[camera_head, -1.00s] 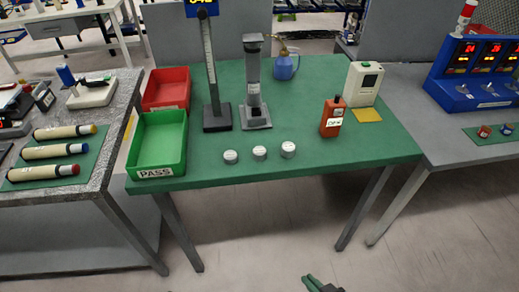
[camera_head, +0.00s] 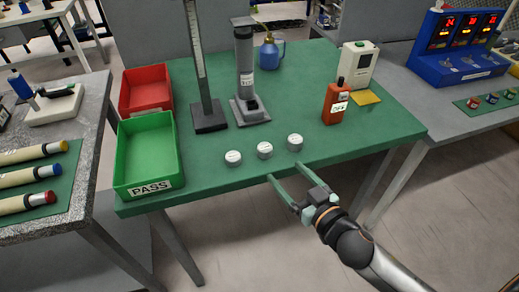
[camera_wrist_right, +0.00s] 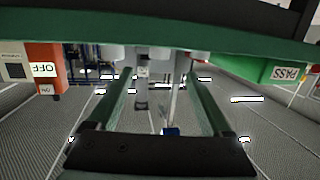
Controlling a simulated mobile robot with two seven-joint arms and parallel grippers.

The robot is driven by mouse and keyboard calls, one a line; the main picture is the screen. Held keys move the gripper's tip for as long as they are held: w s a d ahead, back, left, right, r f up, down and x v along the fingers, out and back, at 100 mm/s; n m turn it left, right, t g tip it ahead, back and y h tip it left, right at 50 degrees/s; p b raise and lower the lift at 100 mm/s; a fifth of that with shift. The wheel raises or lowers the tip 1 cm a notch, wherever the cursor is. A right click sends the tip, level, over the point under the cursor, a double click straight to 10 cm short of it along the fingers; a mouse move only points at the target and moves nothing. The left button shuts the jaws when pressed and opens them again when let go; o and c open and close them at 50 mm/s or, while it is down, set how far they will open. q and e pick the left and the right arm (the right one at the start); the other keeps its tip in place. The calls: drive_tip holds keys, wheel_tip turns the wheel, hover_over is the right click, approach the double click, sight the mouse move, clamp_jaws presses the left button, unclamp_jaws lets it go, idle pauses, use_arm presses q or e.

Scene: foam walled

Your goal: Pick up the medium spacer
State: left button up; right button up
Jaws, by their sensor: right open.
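Three short white-grey cylindrical spacers stand in a row near the front edge of the green table: a left one (camera_head: 233,158), a middle one (camera_head: 264,150) and a right one (camera_head: 295,142). They look much alike, and I cannot tell surely which is the medium one. My right gripper (camera_head: 284,172) is open and empty, its green fingers pointing at the table's front edge, short of the spacers and apart from them. In the right wrist view the open fingers (camera_wrist_right: 158,78) show below the table edge, with pale spacer shapes partly hidden at the top. My left gripper is not in view.
The green table (camera_head: 330,145) also holds a green PASS tray (camera_head: 150,186), a red tray (camera_head: 146,107), a height gauge (camera_head: 209,115), a grey column stand (camera_head: 246,110), an orange device (camera_head: 334,103) and a blue bottle (camera_head: 269,54). Free room lies around the spacers.

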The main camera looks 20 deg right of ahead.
sight(269, 154)
drive_tip(key=shift+p+x, duration=0.3)
drive_tip(key=shift+x, duration=5.65)
drive_tip(key=shift+f, duration=0.1)
drive_tip(key=shift+c, duration=0.4)
clamp_jaws()
